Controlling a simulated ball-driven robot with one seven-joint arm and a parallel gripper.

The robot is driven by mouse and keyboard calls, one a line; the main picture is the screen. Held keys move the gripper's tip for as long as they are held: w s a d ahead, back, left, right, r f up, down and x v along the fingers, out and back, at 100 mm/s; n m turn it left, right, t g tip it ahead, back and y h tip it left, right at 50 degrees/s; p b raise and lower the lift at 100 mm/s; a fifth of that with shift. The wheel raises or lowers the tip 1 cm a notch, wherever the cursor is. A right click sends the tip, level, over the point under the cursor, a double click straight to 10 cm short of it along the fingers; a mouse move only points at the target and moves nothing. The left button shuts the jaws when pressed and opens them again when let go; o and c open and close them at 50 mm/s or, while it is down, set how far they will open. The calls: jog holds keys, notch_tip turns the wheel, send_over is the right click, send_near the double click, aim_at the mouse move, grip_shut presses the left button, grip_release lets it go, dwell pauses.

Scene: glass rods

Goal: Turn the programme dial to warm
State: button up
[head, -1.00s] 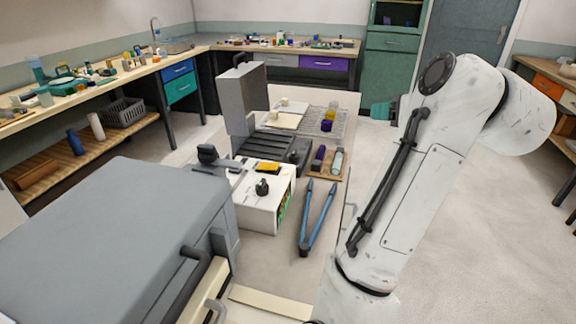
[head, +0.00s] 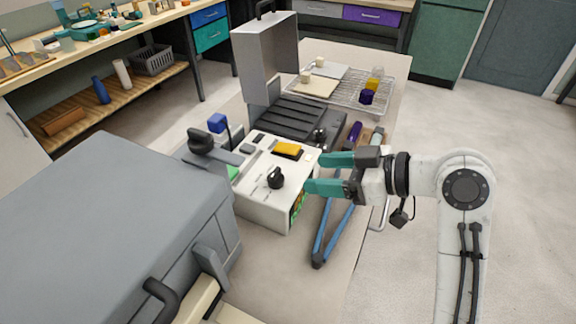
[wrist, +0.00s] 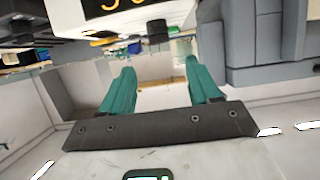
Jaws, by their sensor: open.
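The programme dial (head: 276,178) is a black knob on the top of a white control box (head: 262,207). Small marks lie around it, too small to read, so I cannot tell its setting. My gripper (head: 315,173) has teal fingers, held open and level at the right side of the box, with the dial to its left. No contact with the dial shows. In the wrist view, nothing is between the open fingers (wrist: 158,70); a dark knob-like part (wrist: 157,31) shows beyond them, near a white panel with orange digits (wrist: 105,6).
A blue-handled tool (head: 333,230) lies below my gripper. A grey lidded machine (head: 105,215) fills the left front. A black slatted bed with a raised grey lid (head: 265,60) stands behind. Open floor lies right.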

aim_at(276, 172)
jog(key=x, duration=0.9)
jog(key=shift+p, duration=0.3)
jog(key=c, duration=1)
